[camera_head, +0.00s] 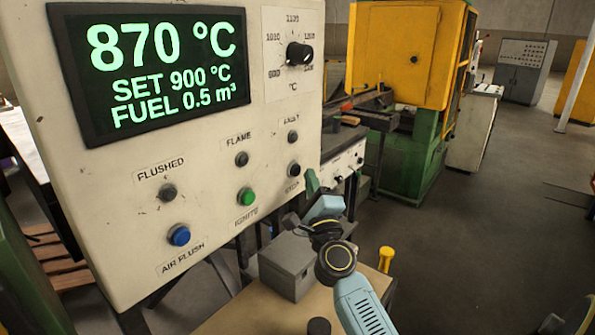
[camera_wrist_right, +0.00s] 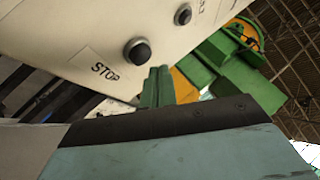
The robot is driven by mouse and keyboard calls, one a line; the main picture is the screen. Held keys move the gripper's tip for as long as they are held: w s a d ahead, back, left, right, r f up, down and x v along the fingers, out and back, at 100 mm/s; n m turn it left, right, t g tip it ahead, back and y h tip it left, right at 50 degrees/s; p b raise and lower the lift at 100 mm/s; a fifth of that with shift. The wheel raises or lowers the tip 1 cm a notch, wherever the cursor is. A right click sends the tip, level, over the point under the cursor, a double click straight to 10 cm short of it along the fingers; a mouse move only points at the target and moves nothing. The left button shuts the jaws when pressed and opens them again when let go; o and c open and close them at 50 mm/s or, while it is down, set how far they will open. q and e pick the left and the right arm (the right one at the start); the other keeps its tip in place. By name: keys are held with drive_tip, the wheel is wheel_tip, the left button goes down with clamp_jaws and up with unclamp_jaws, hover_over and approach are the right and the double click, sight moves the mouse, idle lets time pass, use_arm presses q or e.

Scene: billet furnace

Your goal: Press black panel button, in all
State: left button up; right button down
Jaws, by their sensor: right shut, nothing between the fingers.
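The black panel button (camera_head: 293,170) sits at the lower right of the cream control panel (camera_head: 150,240), below a dark round indicator. In the right wrist view the black button (camera_wrist_right: 137,52) stands out from the panel beside the word STOP. My right gripper (camera_head: 312,183) is shut and empty, just right of the button at the panel's edge. In the wrist view its green fingertips (camera_wrist_right: 157,84) are below and right of the button, apart from it in the picture; the exact depth gap cannot be told. My left gripper is not in view.
The panel also carries a blue button (camera_head: 179,235), a green button (camera_head: 246,197), a black dial (camera_head: 299,53) and a display (camera_head: 150,70) reading 870 °C. A grey box (camera_head: 287,267) stands below. A yellow and green machine (camera_head: 410,60) stands behind; open floor lies right.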

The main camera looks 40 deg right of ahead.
drive_tip(key=s, duration=0.2)
drive_tip(key=s+d, duration=0.1)
drive_tip(key=s, duration=0.1)
drive_tip(key=shift+s+d+p, duration=0.15)
drive_tip(key=shift+s+p, duration=0.05)
drive_tip(key=shift+p, duration=0.2)
idle(0.6)
